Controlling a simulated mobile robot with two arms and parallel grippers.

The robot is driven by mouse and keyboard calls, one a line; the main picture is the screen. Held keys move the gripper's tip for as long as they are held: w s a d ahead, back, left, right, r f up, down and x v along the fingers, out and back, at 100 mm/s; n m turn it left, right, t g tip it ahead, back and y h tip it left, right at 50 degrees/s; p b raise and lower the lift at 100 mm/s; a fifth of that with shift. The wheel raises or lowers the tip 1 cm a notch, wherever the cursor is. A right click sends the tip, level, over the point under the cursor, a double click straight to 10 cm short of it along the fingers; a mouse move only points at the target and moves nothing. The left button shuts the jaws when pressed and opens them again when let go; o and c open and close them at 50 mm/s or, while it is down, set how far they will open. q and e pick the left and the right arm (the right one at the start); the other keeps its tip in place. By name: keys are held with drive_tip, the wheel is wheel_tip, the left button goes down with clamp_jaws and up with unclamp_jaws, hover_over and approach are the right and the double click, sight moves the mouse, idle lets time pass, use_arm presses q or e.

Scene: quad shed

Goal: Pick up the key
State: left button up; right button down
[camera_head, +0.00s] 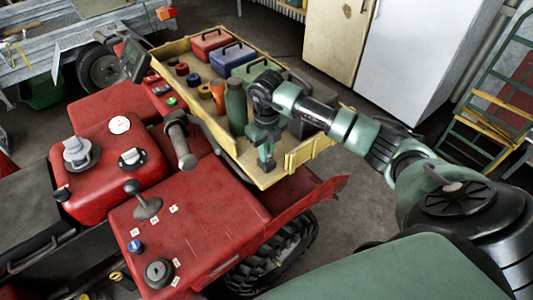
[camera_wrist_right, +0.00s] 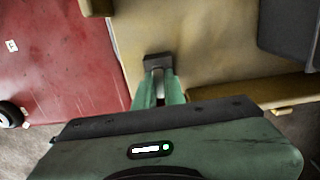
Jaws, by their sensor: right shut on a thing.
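My right gripper (camera_head: 266,163) points down over the near end of the yellow tray (camera_head: 293,160), beside a dark green bottle (camera_head: 236,107). In the right wrist view, its green fingers (camera_wrist_right: 160,88) are closed together over the tray's tan floor. A small silver-grey piece shows between them, with a dark block at the tips. This fits the key being held, but its shape is mostly hidden by the fingers. No other key can be made out. My left gripper is not in view.
The tray holds a red box (camera_head: 212,44), a blue box (camera_head: 232,60), a green box (camera_head: 257,72) and several small round items. The red quad (camera_head: 190,215) lies left of the tray. A white cabinet (camera_head: 425,50) stands behind.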

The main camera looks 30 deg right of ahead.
wheel_tip(320, 180, up, 20)
drive_tip(key=b, duration=0.3)
drive_tip(key=shift+f, duration=0.1)
idle(1.0)
